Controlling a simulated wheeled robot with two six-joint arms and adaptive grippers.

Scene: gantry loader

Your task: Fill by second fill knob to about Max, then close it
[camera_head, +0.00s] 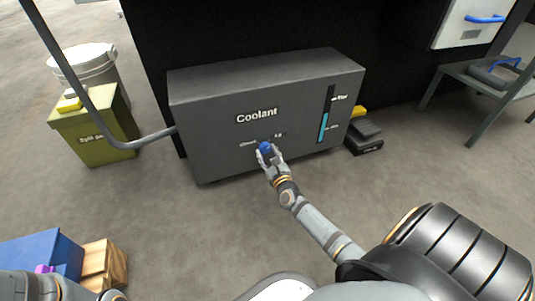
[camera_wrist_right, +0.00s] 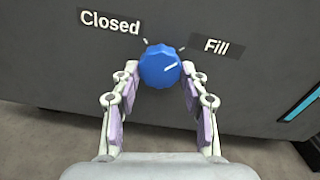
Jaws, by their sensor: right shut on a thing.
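The grey coolant tank (camera_head: 215,105) stands against a black machine. Its blue fill knob (camera_wrist_right: 160,66) is on the front face, between the labels "Closed" (camera_wrist_right: 109,21) and "Fill" (camera_wrist_right: 216,46). The knob's white line points right and slightly up, toward "Fill". My right gripper (camera_head: 267,153) is shut on the knob, one finger on each side, as the right wrist view shows. The level gauge (camera_head: 327,114) on the tank's right has a teal column (camera_head: 324,128); its top is between the lower mark and the upper Max mark. My left gripper is out of view; only part of that arm shows.
A grey pipe (camera_head: 152,137) enters the tank's left side. An olive bin (camera_head: 98,130) and a white bucket (camera_head: 83,65) stand at left. A dark pedal-like object (camera_head: 367,143) lies right of the tank. A blue box (camera_head: 43,253) is lower left.

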